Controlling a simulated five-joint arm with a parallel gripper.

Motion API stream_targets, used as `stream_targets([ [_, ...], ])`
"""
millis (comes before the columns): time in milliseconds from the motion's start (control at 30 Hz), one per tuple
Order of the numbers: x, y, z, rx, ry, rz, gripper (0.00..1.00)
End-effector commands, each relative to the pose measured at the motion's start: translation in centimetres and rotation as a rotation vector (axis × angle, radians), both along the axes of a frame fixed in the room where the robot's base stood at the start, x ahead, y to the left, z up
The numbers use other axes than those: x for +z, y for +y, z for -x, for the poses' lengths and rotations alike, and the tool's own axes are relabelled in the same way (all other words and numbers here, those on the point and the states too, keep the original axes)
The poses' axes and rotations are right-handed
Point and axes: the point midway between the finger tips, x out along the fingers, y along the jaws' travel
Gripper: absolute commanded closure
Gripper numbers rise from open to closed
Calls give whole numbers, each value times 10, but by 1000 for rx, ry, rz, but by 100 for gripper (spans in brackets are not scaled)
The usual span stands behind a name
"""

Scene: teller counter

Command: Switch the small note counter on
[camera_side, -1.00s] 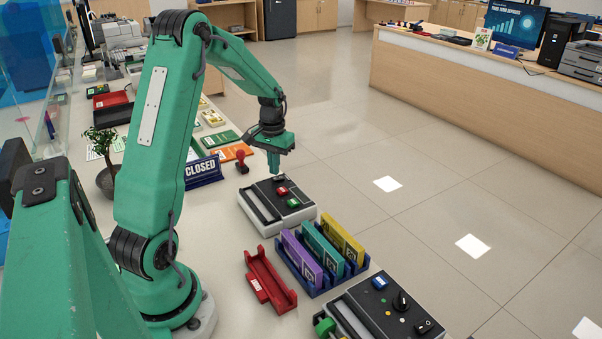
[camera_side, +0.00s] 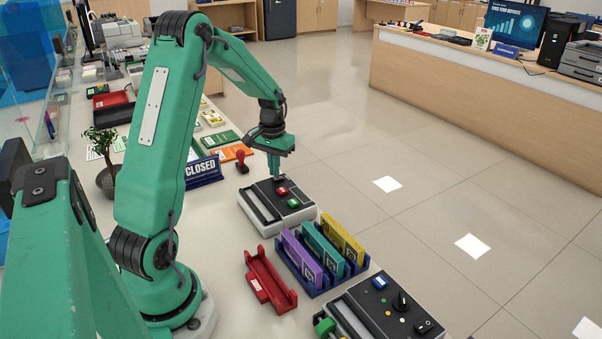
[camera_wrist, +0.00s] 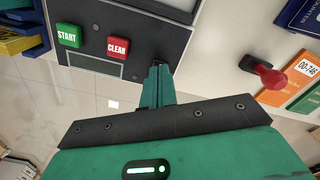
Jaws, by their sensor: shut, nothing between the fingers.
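A note counter (camera_side: 253,219) with a black top and white body stands on the counter top. Its red CLEAR button (camera_side: 282,191) and green START button (camera_side: 294,203) face up. My gripper (camera_side: 275,177) is shut and empty, pointing down over the far edge of this machine's black top. In the wrist view, the shut fingers (camera_wrist: 157,72) reach the panel's edge, close to the CLEAR button (camera_wrist: 117,47); the START button (camera_wrist: 69,35) is farther left. The fingers hide what lies beneath their tips. I cannot tell whether they touch the panel.
A second, bigger-looking machine (camera_side: 372,310) with a knob and a rocker switch is at the lower right. A blue rack (camera_side: 321,284) with banded notes and a red tray (camera_side: 268,281) lie between. A CLOSED sign (camera_side: 203,171) and a red-handled stamp (camera_side: 241,160) stand behind.

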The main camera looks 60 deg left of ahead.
Motion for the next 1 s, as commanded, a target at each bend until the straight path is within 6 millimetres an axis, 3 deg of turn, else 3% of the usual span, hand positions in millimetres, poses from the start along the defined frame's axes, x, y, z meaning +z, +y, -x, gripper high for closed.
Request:
stream_targets([
  [1000,-11,0,0,0,1,0,100],
])
